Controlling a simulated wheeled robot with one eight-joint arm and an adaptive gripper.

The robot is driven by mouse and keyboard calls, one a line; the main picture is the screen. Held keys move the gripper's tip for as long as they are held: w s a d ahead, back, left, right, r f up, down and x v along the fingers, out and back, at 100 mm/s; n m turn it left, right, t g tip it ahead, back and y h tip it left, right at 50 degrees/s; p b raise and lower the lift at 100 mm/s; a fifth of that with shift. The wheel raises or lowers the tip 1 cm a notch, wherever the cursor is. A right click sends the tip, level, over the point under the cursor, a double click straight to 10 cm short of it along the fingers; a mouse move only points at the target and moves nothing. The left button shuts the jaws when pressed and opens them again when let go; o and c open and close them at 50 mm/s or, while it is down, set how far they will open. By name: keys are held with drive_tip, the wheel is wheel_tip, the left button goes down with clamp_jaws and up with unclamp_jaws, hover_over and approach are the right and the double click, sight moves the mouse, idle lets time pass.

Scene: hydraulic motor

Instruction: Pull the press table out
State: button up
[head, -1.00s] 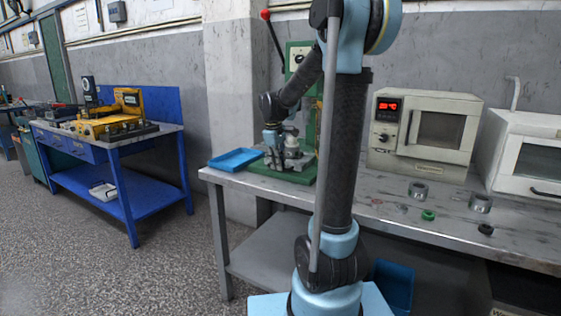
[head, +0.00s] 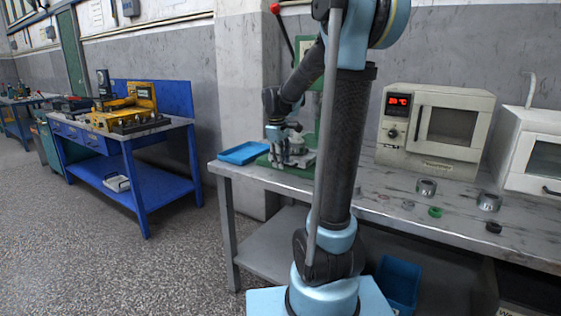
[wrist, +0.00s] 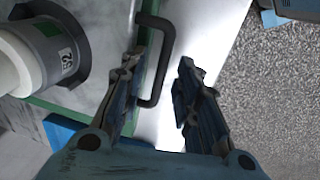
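The green press with a red-knobbed lever (head: 275,8) stands on the grey workbench, partly hidden behind my arm. Its press table, a pale plate with a green edge (wrist: 122,30), shows in the wrist view with a black U-shaped handle (wrist: 166,55) on its side. A grey cylindrical part marked 52 (wrist: 62,52) stands on the plate. My gripper (wrist: 158,78) is open, with one finger on each side of the handle; I cannot tell whether either touches it. In the head view my gripper (head: 277,150) is low at the front left of the press.
A blue tray (head: 243,153) lies on the bench left of the press. An oven (head: 432,132), a second white oven (head: 530,152) and several small rings are to the right. A blue workbench (head: 125,150) stands at the left, with open floor before it.

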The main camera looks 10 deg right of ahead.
wheel_tip(320, 180, up, 12)
drive_tip(key=s+a, duration=0.1)
drive_tip(key=shift+s+a+f, duration=0.15)
drive_tip(key=shift+s+a, duration=0.05)
drive_tip(key=shift+s, duration=0.05)
idle(0.5)
drive_tip(key=s+d+f+m, duration=0.1)
drive_tip(key=s+f+m, duration=0.2)
drive_tip(key=s+f, duration=0.4)
drive_tip(key=s+d+f+m+y, duration=0.1)
drive_tip(key=s+d+f+m, duration=0.1)
drive_tip(key=s+f, duration=0.6)
drive_tip(key=s+d+f+m, duration=0.2)
drive_tip(key=s+f+m, duration=0.2)
drive_tip(key=s, duration=0.9)
wheel_tip(320, 180, down, 4)
drive_tip(key=shift+s+d+r+t, duration=0.15)
drive_tip(key=shift+s+d+t, duration=0.15)
drive_tip(key=shift+t, duration=0.1)
